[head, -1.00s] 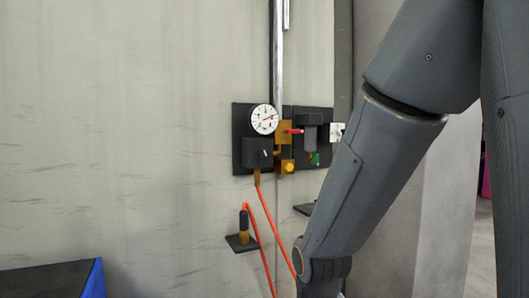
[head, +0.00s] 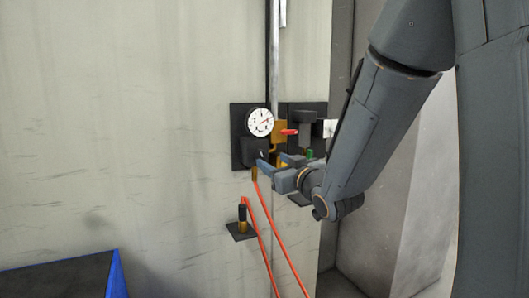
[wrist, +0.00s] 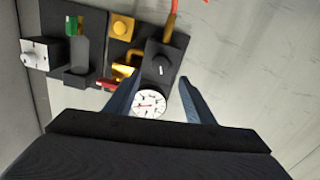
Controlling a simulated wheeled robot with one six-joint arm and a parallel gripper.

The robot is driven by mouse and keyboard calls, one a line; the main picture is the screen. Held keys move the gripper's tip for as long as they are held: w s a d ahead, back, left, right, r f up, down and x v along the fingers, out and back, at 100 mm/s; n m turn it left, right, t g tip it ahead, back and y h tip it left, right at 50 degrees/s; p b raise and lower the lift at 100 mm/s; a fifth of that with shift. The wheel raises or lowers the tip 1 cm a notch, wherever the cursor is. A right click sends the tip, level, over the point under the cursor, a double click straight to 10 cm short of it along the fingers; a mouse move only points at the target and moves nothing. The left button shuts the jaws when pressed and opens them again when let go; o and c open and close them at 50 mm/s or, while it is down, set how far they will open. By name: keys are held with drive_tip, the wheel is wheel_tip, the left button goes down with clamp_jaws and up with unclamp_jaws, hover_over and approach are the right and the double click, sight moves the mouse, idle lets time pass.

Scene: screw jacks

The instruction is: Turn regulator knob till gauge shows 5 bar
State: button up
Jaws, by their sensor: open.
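The regulator (head: 251,150) is a black block with a knob carrying a short white mark. It sits on the wall panel below the round white gauge (head: 260,122). The gauge has a red needle pointing right and slightly up in the head view; its numbers are too small to read. My gripper (head: 272,161) is open, its blue fingers close to the regulator. In the wrist view the regulator knob (wrist: 162,64) lies just beyond and between the two fingertips (wrist: 160,80), with a gap on both sides. The gauge (wrist: 149,103) shows between the fingers, nearer the palm.
A red-handled valve (head: 289,132) and brass fittings sit right of the gauge, beside a second black panel (head: 318,108) with a green part. An orange hose (head: 262,205) hangs below. A small bracket (head: 241,232) and a blue-edged bin (head: 118,275) are lower left.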

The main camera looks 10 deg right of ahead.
sight(263, 155)
drive_tip(key=shift+w+a+p, duration=0.25)
drive_tip(key=shift+w+p, duration=0.15)
drive_tip(key=shift+w, duration=0.8)
drive_tip(key=shift+w+a+p, duration=0.2)
drive_tip(key=shift+w+p, duration=0.2)
drive_tip(key=shift+w, duration=0.85)
drive_tip(key=shift+w+a+p, duration=0.25)
drive_tip(key=shift+w+p, duration=0.15)
drive_tip(key=shift+w, duration=0.8)
drive_tip(key=shift+c, duration=0.4)
drive_tip(key=c, duration=1)
drive_tip(key=shift+m, duration=0.4)
drive_tip(key=m, duration=0.2)
drive_tip(key=shift+m+b, duration=0.3)
drive_tip(key=shift+b, duration=0.1)
drive_tip(key=shift+d+m, duration=0.1)
drive_tip(key=shift+m, duration=1.4)
